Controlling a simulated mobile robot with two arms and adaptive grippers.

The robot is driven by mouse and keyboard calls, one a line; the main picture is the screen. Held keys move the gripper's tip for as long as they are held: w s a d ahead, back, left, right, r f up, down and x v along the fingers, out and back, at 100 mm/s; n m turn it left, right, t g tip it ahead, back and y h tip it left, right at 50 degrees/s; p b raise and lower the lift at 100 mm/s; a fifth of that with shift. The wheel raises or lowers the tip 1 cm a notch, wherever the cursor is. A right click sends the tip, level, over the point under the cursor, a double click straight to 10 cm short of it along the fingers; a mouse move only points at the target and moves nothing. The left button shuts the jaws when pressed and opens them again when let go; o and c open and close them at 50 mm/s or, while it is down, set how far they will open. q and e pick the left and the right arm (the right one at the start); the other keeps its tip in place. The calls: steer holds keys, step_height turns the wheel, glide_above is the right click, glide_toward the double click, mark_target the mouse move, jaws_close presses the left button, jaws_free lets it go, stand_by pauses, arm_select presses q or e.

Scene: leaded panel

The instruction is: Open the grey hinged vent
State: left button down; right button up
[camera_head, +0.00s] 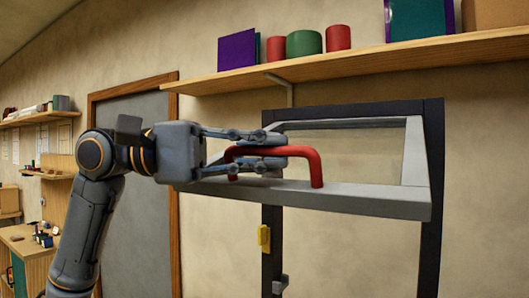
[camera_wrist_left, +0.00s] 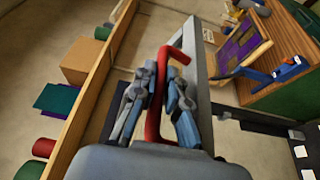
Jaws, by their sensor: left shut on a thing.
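The grey hinged vent (camera_head: 370,200) is a framed pane in the upper part of a dark frame (camera_head: 432,210). Its lower edge is tilted out from the frame, so it stands partly open. A red bar handle (camera_head: 316,168) is fixed along the lower rail. My left gripper (camera_head: 275,151) comes in from the left and is shut on the left part of the red handle. In the left wrist view the red handle (camera_wrist_left: 153,110) lies between the two fingers, and the grey vent rail (camera_wrist_left: 199,85) runs beside it. My right gripper is not in view.
A wooden shelf (camera_head: 400,56) with cylinders (camera_head: 304,43) and a purple box (camera_head: 237,52) is above the vent. A yellow part (camera_head: 263,238) and a grey catch (camera_head: 280,284) sit on the frame's left post. A grey door (camera_head: 133,190) is behind my arm.

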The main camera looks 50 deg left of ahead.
arm_select(q)
steer(key=shift+a+r, duration=0.1)
steer(key=shift+r, duration=0.05)
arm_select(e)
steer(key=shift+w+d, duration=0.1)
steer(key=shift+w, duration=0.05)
arm_select(q)
steer(key=c, duration=1.4)
jaws_free()
steer(key=shift+w, duration=0.15)
steer(key=shift+o, duration=0.2)
steer(key=shift+w, duration=0.15)
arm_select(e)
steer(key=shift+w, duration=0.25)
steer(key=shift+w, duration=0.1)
arm_select(q)
steer(key=shift+s+a, duration=0.3)
steer(key=shift+s, duration=0.1)
steer(key=v, duration=1.1)
steer(key=shift+a, duration=0.15)
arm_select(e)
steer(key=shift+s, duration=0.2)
arm_select(q)
steer(key=shift+w, duration=0.1)
